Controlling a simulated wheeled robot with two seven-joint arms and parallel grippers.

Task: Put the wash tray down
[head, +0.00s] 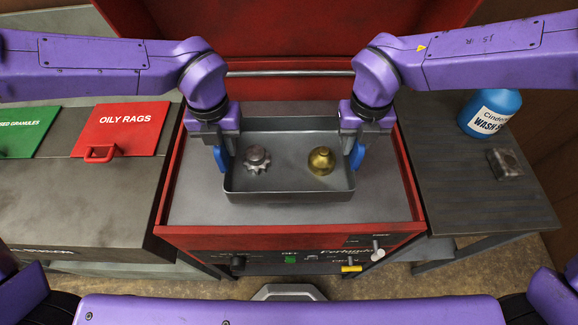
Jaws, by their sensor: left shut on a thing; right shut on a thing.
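The wash tray (290,197) is a grey rectangular metal pan in the middle of the head view, inside the red-rimmed grey basin. A silver gear (257,160) lies in its left part and a brass dome-shaped part (321,161) in its right part. My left gripper (222,158) is shut on the tray's left side. My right gripper (357,156) is shut on its right side. The tray looks level. I cannot tell whether its underside touches the basin floor (200,200).
The red washer (290,232) has controls on its front and a raised red lid (290,30) behind. On the left bench are a red OILY RAGS lid (122,128) and a green lid (25,130). A blue bottle (490,112) and a small metal block (505,163) stand on the right table (470,200).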

